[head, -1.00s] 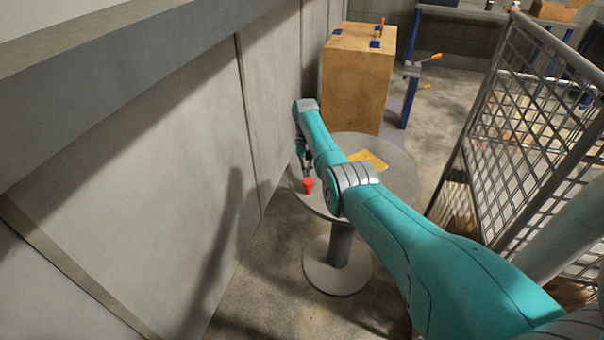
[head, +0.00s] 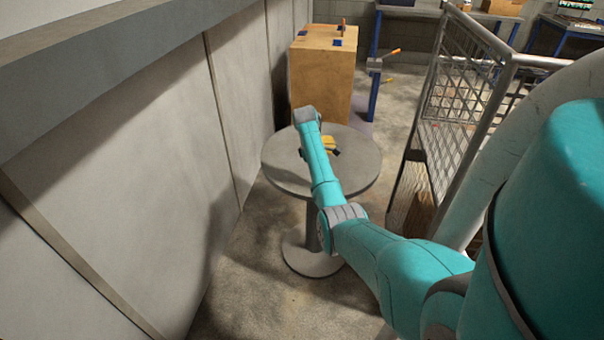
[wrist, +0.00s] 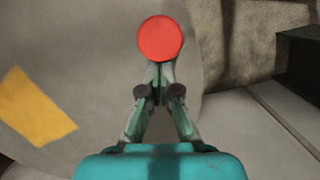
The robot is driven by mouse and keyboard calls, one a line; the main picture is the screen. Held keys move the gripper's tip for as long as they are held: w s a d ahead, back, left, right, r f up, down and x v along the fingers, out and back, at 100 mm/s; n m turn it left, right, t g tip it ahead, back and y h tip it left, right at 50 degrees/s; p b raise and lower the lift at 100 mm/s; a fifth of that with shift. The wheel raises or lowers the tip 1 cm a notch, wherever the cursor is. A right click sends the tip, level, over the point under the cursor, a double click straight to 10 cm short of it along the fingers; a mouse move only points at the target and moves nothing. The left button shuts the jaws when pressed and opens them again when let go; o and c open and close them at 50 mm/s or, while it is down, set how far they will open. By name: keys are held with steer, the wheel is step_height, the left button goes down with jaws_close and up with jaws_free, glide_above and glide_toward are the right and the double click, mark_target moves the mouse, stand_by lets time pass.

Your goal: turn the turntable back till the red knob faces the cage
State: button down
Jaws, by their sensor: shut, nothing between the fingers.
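The turntable (head: 275,165) is a round grey top on a pedestal. A yellow patch (head: 328,142) lies on it, partly hidden by my arm; the patch also shows in the wrist view (wrist: 35,106). The red knob (wrist: 161,39) shows round in the wrist view, near the top's edge. My gripper (wrist: 160,74) is shut and empty, its fingertips at the knob's near edge; I cannot tell whether they touch. In the head view my arm hides the knob and most of the gripper. The mesh cage (head: 455,125) stands right of the turntable.
A wooden box (head: 322,80) stands just behind the turntable. A grey panelled wall (head: 130,160) runs close along the left. A blue-legged bench (head: 374,65) with an orange handle (head: 391,52) is behind. Floor shows between turntable and cage.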

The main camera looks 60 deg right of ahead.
steer(key=s+n, duration=0.1)
steer(key=s+d+n, duration=0.1)
steer(key=s+d+n+h, duration=0.1)
steer(key=s+n, duration=0.1)
steer(key=shift+s, duration=0.1)
steer(key=n, duration=0.2)
glide_above(349, 182)
steer(key=w+a, duration=0.1)
steer(key=a, duration=0.1)
steer(key=shift+d, duration=0.25)
steer(key=shift+s+d+m, duration=0.3)
steer(key=shift+s+d, duration=0.2)
steer(key=shift+d, duration=0.25)
